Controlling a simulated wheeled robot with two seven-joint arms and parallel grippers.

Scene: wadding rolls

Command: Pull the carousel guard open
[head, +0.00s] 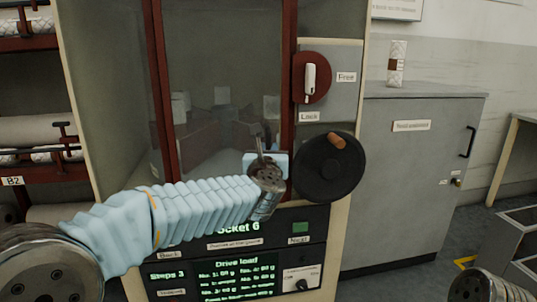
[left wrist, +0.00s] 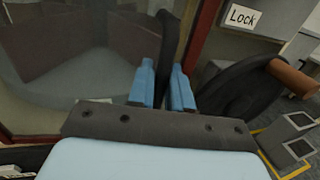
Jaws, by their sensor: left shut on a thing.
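The carousel guard (head: 220,70) is a clear panel in a dark red frame on the front of a cream machine. It looks closed in the head view, and it also shows in the left wrist view (left wrist: 80,45). My left gripper (head: 259,142) is at the guard's lower right part. In the left wrist view, its blue fingers (left wrist: 163,88) are shut on the guard's dark upright handle (left wrist: 174,40). The handle is largely hidden in the head view. Through the panel, the grey carousel (head: 215,140) shows dimly. My right gripper is out of view.
A white lever on a red disc (head: 311,77) stands by "Free" and "Lock" labels. A black handwheel (head: 329,167) with a brown knob is close right of my left gripper. Lit screens (head: 238,278) lie below. A grey cabinet (head: 410,180) stands right, a roll rack (head: 35,120) left.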

